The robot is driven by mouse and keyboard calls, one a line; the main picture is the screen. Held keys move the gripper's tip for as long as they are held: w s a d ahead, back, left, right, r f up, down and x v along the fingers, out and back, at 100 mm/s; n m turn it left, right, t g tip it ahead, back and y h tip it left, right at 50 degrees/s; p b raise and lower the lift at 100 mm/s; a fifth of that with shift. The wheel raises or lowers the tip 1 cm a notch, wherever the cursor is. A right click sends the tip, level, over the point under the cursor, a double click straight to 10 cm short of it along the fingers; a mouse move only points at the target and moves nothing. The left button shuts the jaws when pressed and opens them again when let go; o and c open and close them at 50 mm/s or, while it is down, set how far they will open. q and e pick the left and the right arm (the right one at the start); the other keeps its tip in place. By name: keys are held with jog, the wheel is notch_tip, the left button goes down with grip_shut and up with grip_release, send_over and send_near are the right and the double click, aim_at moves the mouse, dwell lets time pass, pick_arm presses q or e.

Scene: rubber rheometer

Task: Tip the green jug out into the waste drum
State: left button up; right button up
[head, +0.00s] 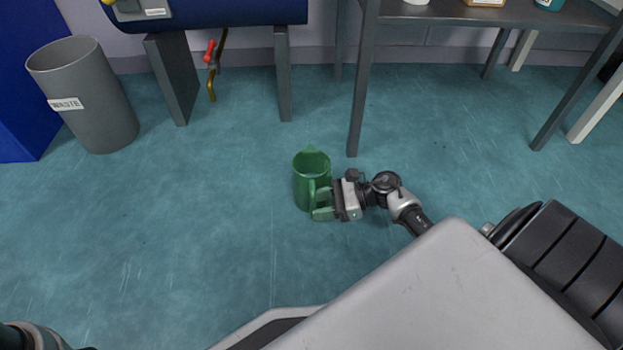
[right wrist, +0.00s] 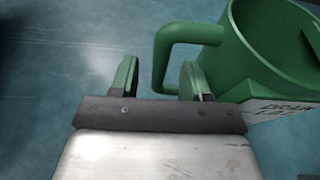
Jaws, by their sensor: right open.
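The green jug (head: 302,187) is upright in the middle of the head view, its spout pointing away and its handle towards me. In the right wrist view the jug (right wrist: 285,50) is at the upper right, with a pale, partly cut-off label. My right gripper (head: 322,203) is at the handle side, open, with green fingertips. In the right wrist view the upright part of the handle (right wrist: 161,60) shows between the two fingers, with a gap on each side. The grey waste drum (head: 95,110), with a white label and open top, stands at the upper left. My left gripper is out of view.
A dark blue tank (head: 225,12) on grey legs stands at the back, with a red-handled valve (head: 210,52) beneath it. A grey table (head: 440,12) is at the upper right. A blue cabinet (head: 25,80) is beside the drum. The floor between jug and drum is clear.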

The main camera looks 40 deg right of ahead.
jog(key=shift+b+x, duration=0.3)
jog(key=shift+x, duration=0.75)
grip_shut()
jog(key=shift+f, duration=0.1)
dwell(0.4)
jog(key=shift+r, duration=0.2)
